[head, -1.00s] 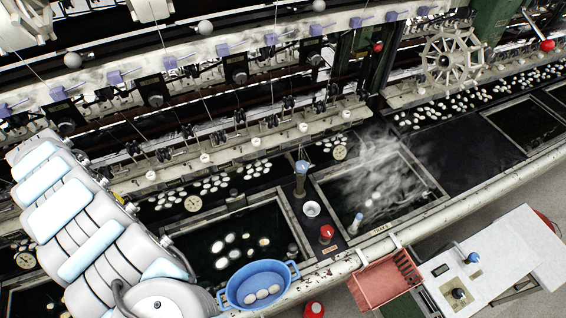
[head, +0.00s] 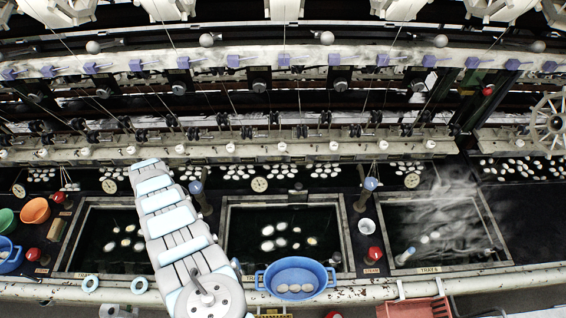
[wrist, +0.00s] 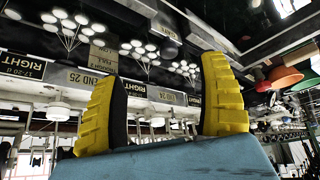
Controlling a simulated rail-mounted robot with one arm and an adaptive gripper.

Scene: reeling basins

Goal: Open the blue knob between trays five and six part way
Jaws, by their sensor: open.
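The blue knob (head: 370,184) tops a short post on the dark strip between the middle tray (head: 231,235), which I take as tray five, and the steaming tray six (head: 390,238) in the head view. A white cup and a red knob stand in front of it on that strip. How far the blue knob is turned cannot be told. My gripper (wrist: 160,98) shows in the wrist view with two yellow-padded fingers wide apart and nothing between them. In the head view my arm lies left of the middle tray, well away from the knob; its fingers cannot be made out there.
The red knob (head: 375,254) and white cup (head: 366,226) share the strip. Another blue-topped post (head: 196,188) stands left of the middle tray. A blue basin (head: 296,280) with pale cocoons sits at the front rim.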

